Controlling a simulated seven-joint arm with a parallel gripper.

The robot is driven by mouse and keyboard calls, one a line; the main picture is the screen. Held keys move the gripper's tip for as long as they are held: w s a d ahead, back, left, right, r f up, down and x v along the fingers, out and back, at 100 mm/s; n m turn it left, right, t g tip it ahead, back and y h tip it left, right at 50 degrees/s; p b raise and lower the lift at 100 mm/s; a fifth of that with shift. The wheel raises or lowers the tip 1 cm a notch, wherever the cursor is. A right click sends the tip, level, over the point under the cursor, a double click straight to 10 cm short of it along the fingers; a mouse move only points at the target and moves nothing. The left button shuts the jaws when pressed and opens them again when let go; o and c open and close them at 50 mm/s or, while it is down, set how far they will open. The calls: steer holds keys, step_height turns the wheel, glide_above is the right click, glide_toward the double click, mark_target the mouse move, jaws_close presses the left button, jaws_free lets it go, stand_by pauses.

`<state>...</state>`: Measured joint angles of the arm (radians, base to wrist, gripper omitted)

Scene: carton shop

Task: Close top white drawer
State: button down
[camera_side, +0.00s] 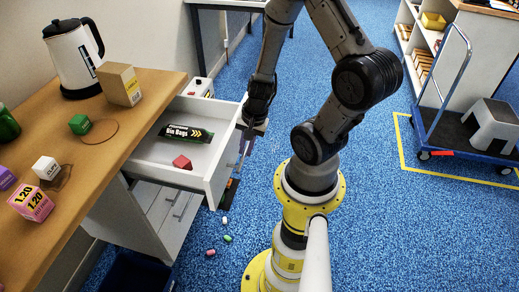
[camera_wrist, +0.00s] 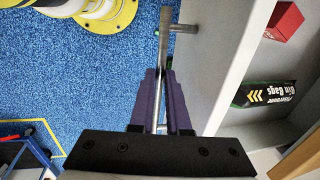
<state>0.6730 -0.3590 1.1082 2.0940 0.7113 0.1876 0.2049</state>
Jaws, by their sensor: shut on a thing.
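The top white drawer (camera_side: 207,174) is pulled out from under the wooden counter in the side view. It holds a dark Bin Bags pack (camera_side: 187,133) and a red block (camera_side: 182,162). In the wrist view the drawer's white front panel (camera_wrist: 213,70) runs beside my gripper (camera_wrist: 161,72), with the pack (camera_wrist: 265,94) and red block (camera_wrist: 284,20) inside. My gripper's purple fingers are shut on the drawer's metal handle (camera_wrist: 164,45), which stands off the front on a post. In the side view my gripper (camera_side: 252,132) is at the drawer's outer front, partly hiding the handle.
Closed lower drawers (camera_side: 167,212) sit below. The counter (camera_side: 135,112) carries a kettle (camera_side: 75,58), a carton (camera_side: 119,85) and small blocks. Small items (camera_side: 227,238) lie on the blue floor. A trolley (camera_side: 462,127) stands at right.

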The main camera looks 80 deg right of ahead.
glide_above(179, 149)
steer(key=shift+w, duration=0.15)
stand_by(0.4)
steer(key=c, duration=0.9)
jaws_free()
steer(key=s+r, duration=0.1)
steer(key=r, duration=0.3)
steer(key=s+r, duration=0.1)
steer(key=r, duration=0.8)
steer(key=shift+s+r, duration=0.3)
steer(key=shift+s, duration=0.1)
